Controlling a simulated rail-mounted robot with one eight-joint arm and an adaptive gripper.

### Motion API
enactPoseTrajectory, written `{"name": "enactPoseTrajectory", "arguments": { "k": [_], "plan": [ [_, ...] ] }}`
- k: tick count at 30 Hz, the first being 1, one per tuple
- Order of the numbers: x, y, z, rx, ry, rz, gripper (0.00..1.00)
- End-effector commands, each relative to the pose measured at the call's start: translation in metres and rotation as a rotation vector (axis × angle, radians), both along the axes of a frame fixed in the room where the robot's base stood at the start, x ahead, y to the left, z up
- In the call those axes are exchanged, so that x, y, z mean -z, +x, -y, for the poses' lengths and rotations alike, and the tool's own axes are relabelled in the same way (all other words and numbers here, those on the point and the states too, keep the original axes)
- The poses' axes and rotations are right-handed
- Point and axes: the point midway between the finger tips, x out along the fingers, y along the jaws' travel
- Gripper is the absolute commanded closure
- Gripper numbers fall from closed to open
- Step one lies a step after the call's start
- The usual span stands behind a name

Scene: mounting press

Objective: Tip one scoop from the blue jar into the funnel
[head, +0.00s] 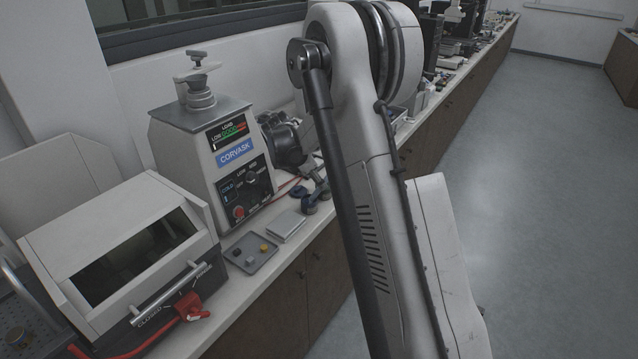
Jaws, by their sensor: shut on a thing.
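The beige CORVASK press (208,150) stands on the bench left of my arm, with a knob and clamp on top. What looks like my dark gripper (284,142) is just right of the press, partly behind my arm. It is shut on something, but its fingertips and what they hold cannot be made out. Small dark blue items (313,199) stand on the bench below it; I cannot tell whether one is the blue jar. I cannot pick out a funnel or a scoop.
A grey tray (249,253) with small dark and yellow pieces lies in front of the press, beside a flat pale block (286,227). A windowed machine (120,250) with a red clamp (188,306) fills the left front. Floor (545,180) to the right is clear.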

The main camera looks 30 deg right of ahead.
Motion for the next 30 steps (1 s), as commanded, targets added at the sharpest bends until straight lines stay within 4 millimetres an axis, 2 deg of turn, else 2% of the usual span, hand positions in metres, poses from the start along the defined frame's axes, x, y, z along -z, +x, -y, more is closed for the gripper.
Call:
{"name": "enactPoseTrajectory", "arguments": {
  "k": [16, 30],
  "plan": [
    [-0.002, 0.0, 0.0, 0.0, 0.0, 0.0, 1.0],
    [-0.029, 0.0, 0.0, 0.0, 0.0, 0.0, 1.0]
  ]
}}
